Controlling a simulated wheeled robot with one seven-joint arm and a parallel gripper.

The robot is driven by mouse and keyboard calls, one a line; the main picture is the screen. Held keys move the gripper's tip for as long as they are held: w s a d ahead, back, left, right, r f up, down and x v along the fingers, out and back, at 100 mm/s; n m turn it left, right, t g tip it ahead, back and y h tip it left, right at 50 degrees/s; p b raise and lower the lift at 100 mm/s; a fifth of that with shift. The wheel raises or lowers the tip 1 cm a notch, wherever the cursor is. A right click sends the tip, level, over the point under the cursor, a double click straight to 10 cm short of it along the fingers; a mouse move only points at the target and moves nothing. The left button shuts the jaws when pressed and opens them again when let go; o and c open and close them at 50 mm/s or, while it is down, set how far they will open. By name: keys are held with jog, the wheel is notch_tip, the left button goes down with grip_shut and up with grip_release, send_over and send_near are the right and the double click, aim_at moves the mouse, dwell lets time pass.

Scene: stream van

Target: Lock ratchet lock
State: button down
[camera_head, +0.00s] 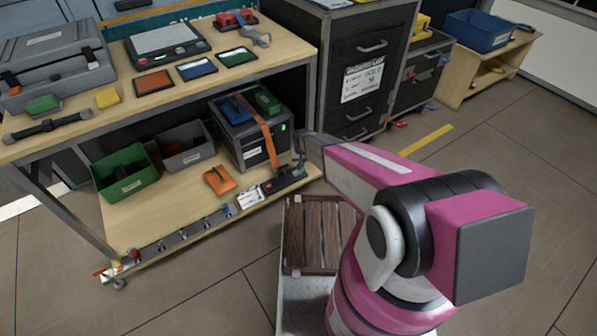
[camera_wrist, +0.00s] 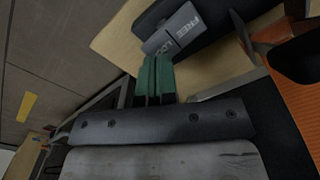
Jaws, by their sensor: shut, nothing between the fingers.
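In the wrist view, a grey plate (camera_wrist: 180,28) marked "FREE" and partly hidden "LO…" sits on a dark ratchet body (camera_wrist: 222,35) on the wooden shelf. My gripper (camera_wrist: 156,62) has its two green fingers together and empty. Their tips are at the plate's lower edge in the picture; I cannot tell whether they touch it. In the head view, the dark ratchet device (camera_head: 284,180) lies on the lower shelf, in front of the strapped grey case (camera_head: 234,148). My arm reaches towards it from the right. The lock's position is unclear.
An orange strap (camera_head: 268,140) runs over the case. The lower shelf (camera_head: 160,212) also holds a green bin (camera_head: 125,176), a grey bin (camera_head: 186,150) and an orange item (camera_head: 219,181). The tabletop (camera_head: 205,82) is above. A dark drawer cabinet (camera_head: 366,75) stands right of the bench.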

jog(key=shift+f, duration=1.15)
dwell(0.7)
jog(key=shift+r, duration=0.15)
jog(key=shift+r, duration=3.35)
jog(key=shift+r, duration=0.1)
jog(key=s+d+r, duration=0.6)
jog(key=r, duration=0.3)
jog(key=s+d+r, duration=0.6)
jog(key=r, duration=0.4)
jog(key=s+d+r, duration=0.6)
jog(key=d+r, duration=0.1)
jog(key=r, duration=0.2)
jog(key=shift+s+r+m, duration=0.2)
jog(key=shift+s+m, duration=0.1)
jog(key=shift+m, duration=0.1)
jog(key=shift+w+f, duration=0.1)
